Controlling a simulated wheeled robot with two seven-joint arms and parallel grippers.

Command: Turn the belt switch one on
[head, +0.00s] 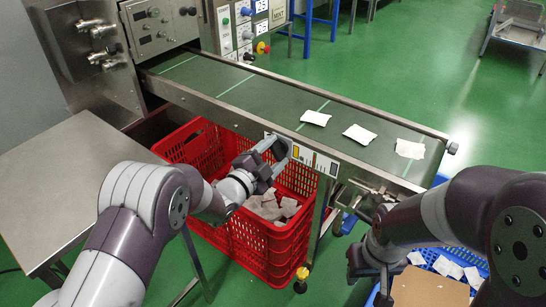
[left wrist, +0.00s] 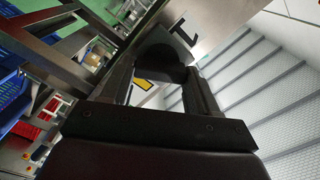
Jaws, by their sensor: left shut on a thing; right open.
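The belt switch is a dark round knob (left wrist: 165,65) between my left fingers in the left wrist view. My left gripper (head: 277,147) is shut on it at the conveyor's front side, and it also shows in the left wrist view (left wrist: 162,85). In the head view the gripper hides the knob, so I cannot tell its setting. A label strip (head: 318,159) with coloured marks lies just right of the gripper. The conveyor belt (head: 255,95) carries several white teabags (head: 359,134) near its right end. My right gripper (head: 380,285) is open, low at the right.
A red crate (head: 250,245) with teabags stands under the conveyor, below my left gripper. A blue crate (head: 428,256) with teabags and a brown cardboard piece (head: 428,288) is at lower right. A steel table (head: 65,180) stands at left. A control panel (head: 160,22) is at the back left.

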